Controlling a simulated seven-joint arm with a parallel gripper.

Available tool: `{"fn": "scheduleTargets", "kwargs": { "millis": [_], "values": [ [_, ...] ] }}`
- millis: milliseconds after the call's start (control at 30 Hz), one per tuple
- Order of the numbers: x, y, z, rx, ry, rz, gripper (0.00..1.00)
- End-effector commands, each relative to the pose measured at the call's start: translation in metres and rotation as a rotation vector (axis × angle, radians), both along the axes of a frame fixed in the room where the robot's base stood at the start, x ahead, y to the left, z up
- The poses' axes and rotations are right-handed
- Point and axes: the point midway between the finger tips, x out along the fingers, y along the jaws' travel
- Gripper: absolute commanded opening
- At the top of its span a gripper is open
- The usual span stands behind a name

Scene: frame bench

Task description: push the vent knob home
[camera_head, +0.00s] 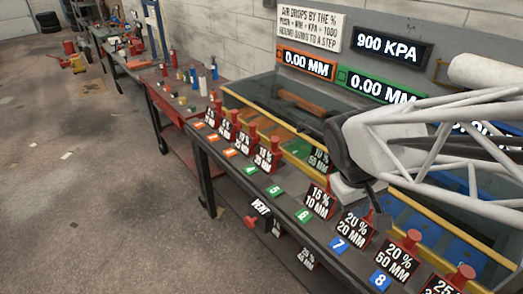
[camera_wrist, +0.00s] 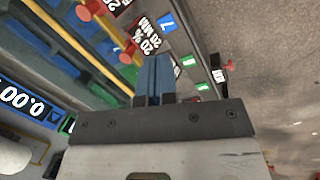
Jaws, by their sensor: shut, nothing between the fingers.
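The vent knob (camera_head: 250,222) is a small red knob low on the bench's front side, beside a black VENT sign (camera_head: 261,207). In the wrist view a red piece (camera_wrist: 228,66) by a dark sign edge, right of the fingers, looks like this knob. My gripper (camera_head: 374,203) is over the bench top near the 15 % and 20 % signs, well to the right of the knob and apart from it. In the wrist view my gripper (camera_wrist: 156,60) has its blue fingers together with nothing between them. How far the knob is pressed in cannot be told.
Several red plungers with percent signs (camera_head: 357,228) line the bench (camera_head: 225,165), with numbered tags (camera_head: 338,244) in front. A yellow rail (camera_head: 290,128) runs behind. Displays (camera_head: 393,48) read 900 KPA and 0.00 MM. The floor (camera_head: 110,200) left of the bench is free.

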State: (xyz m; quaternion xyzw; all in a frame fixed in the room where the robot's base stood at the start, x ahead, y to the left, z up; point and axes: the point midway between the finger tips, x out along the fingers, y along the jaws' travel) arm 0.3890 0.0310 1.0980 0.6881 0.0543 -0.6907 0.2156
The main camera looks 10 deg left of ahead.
Motion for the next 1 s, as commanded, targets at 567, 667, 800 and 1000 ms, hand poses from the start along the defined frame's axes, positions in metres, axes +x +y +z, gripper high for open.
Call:
{"fn": "scheduleTargets", "kwargs": {
  "millis": [567,667,800,1000],
  "values": [
    [0.063,0.059,-0.051,-0.255,0.178,0.358,0.00],
    [0.073,0.071,-0.062,-0.301,0.204,0.421,0.00],
    [0.085,0.090,-0.077,-0.367,0.242,0.510,0.00],
    [0.102,0.119,-0.100,-0.461,0.288,0.635,0.00]
  ]
}}
